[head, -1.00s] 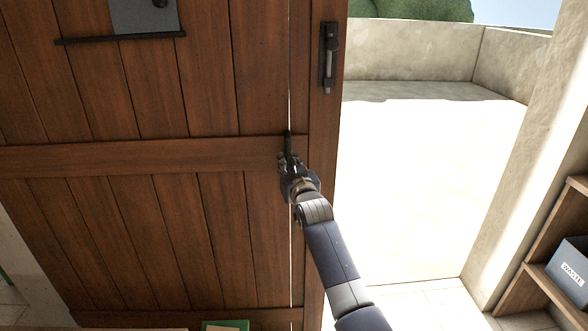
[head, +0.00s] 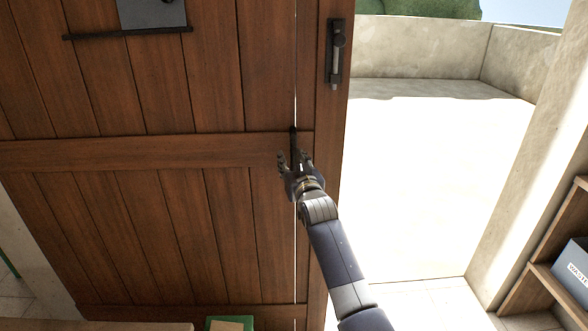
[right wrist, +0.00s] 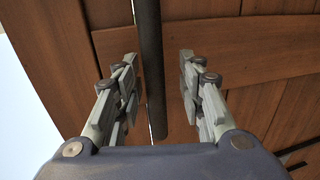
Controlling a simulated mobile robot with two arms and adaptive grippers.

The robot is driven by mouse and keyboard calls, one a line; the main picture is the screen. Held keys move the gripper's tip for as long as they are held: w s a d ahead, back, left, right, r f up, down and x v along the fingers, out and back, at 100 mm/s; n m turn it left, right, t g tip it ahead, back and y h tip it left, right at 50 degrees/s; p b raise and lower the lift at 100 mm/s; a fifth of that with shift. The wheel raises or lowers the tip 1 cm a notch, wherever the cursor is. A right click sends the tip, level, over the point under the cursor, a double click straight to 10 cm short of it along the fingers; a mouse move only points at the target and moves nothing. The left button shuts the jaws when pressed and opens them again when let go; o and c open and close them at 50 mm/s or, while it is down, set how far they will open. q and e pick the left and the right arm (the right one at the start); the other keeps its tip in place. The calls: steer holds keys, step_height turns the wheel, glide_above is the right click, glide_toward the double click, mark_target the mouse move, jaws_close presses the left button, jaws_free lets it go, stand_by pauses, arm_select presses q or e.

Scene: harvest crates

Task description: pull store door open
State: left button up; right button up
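The store door (head: 215,210) is brown planks with cross boards, and it stands open, with a bright outdoor area to its right. A dark upright bar handle (head: 293,142) is near its right edge; it also shows in the right wrist view (right wrist: 152,60). My right gripper (head: 294,160) is at the handle's lower part. In the right wrist view the gripper (right wrist: 158,75) has its fingers spread apart, with the bar seen between them and gaps on both sides. I cannot tell how deep the bar sits between the fingers. My left gripper is out of view.
A black latch (head: 336,55) is on the door's edge board. A wooden shelf (head: 545,270) with a grey bin (head: 575,265) stands at the right. A green box (head: 230,323) is at the bottom edge. The bright floor (head: 420,190) beyond the doorway is clear.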

steer(key=v, duration=0.7)
steer(key=shift+a, duration=0.2)
steer(key=shift+f, duration=0.1)
